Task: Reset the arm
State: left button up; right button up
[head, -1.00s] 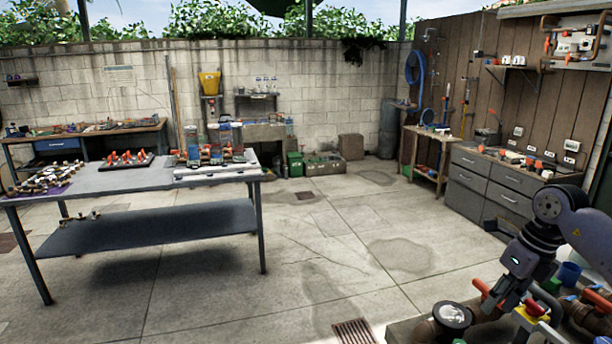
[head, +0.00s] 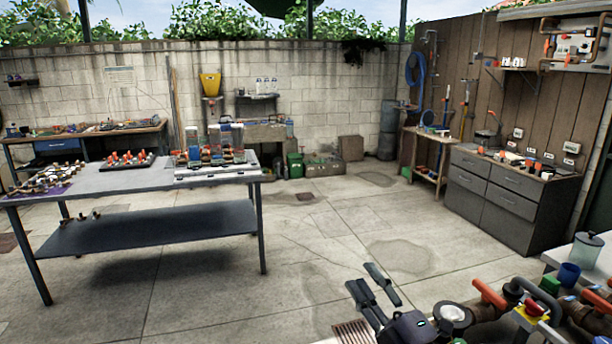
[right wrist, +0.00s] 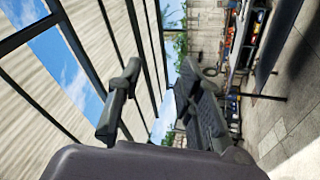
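My right gripper (head: 362,277) shows at the bottom of the head view, right of the middle. Its dark fingers point up and to the left, over the concrete floor and by the left end of the pipework. In the right wrist view the two fingers of the right gripper (right wrist: 160,88) stand apart with nothing between them. Most of the right arm is out of the head view. My left gripper is in neither view.
Brown pipework with a red-handled valve (head: 489,294) and a round gauge (head: 452,314) lies at the lower right. A blue cup (head: 569,274) and a lidded jar (head: 586,249) stand behind it. A long workbench (head: 110,180) is at left. The middle floor is clear.

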jog(key=s+d+f+m+g+h, duration=0.2)
jog(key=s+d+f+m+h, duration=0.15)
jog(key=f+m, duration=0.2)
jog(key=s+d+f+m+g+h, duration=0.2)
jog(key=s+d+f+m+h, duration=0.15)
jog(key=f, duration=0.35)
jog(key=s+d+f+m+g+h, duration=0.2)
jog(key=s+d+f+m+h, duration=0.15)
jog(key=f+m, duration=0.2)
jog(key=s+f+m+g, duration=0.1)
jog(key=s+f+g, duration=0.25)
jog(key=s, duration=0.35)
jog(key=s+a+f+m+g, duration=0.1)
jog(key=s+f+g, duration=0.25)
jog(key=s, duration=0.35)
jog(key=s+f+m+g, duration=0.2)
jog(key=s+f+g, duration=0.15)
jog(key=s, duration=0.35)
notch_tip(320, 180, down, 30)
jog(key=s+f+b, duration=0.1)
jog(key=s+b, duration=0.1)
jog(key=s+d+f+g, duration=0.2)
jog(key=s+f, duration=1.3)
jog(key=shift+s+d+n+y+b, duration=0.3)
jog(key=shift+s+n+y+b, duration=0.05)
jog(key=shift+s+n+b, duration=0.1)
